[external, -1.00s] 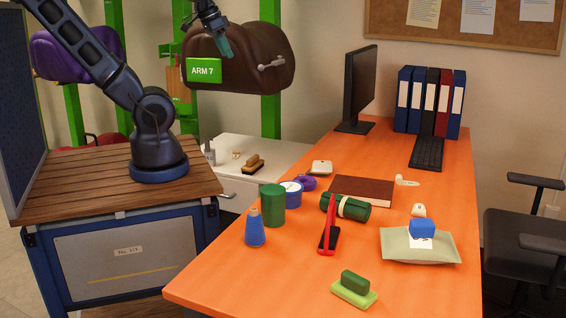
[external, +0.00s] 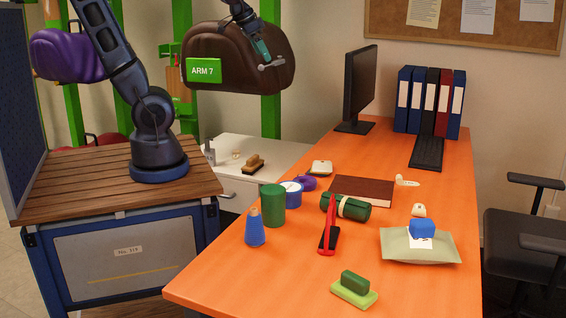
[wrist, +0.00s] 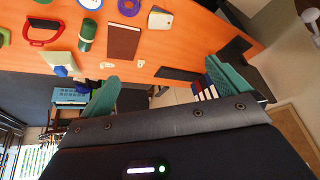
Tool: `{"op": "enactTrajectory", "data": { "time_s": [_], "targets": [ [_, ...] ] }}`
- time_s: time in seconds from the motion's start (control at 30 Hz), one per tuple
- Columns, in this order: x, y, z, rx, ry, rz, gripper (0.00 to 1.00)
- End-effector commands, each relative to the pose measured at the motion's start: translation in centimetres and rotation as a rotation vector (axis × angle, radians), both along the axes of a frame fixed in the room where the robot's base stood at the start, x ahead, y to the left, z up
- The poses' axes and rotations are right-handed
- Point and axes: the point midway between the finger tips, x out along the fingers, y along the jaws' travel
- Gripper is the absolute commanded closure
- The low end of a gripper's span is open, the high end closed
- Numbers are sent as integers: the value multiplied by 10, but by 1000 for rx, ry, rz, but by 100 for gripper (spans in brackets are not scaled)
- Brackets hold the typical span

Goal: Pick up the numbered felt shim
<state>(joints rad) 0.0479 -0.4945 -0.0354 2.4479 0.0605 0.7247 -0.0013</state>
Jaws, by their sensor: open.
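My gripper (external: 262,48) is high in front of the brown saddle, well above and away from the desk objects. In the wrist view its two teal fingers (wrist: 161,70) stand wide apart with nothing between them. No piece is clearly readable as the numbered felt shim. The pad also shows in the wrist view (wrist: 64,58), left of the fingers. A dark green block on a light green one (external: 353,295) lies near the front edge.
The orange desk (external: 420,290) also holds a red-framed thing (external: 328,240), a green roll (external: 345,207), a brown book (external: 362,189), a green cylinder (external: 272,205) and a blue bottle (external: 254,228). A monitor (external: 359,88) and binders (external: 428,100) stand at the back. The front right is clear.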

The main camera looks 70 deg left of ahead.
Motion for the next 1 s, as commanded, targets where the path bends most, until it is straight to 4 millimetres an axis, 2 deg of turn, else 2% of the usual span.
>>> {"op": "enactTrajectory", "data": {
  "time_s": [0.1,0.37,0.57,0.8,1.0],
  "targets": [
    [35,-12,-9,16,-14,-39,0],
    [107,-44,-35,36,-56,-128,0],
    [158,-74,-62,39,-89,-201,0],
    [212,-117,-105,26,-127,-292,0],
    [250,-156,-148,4,-156,-366,0]
  ]
}}
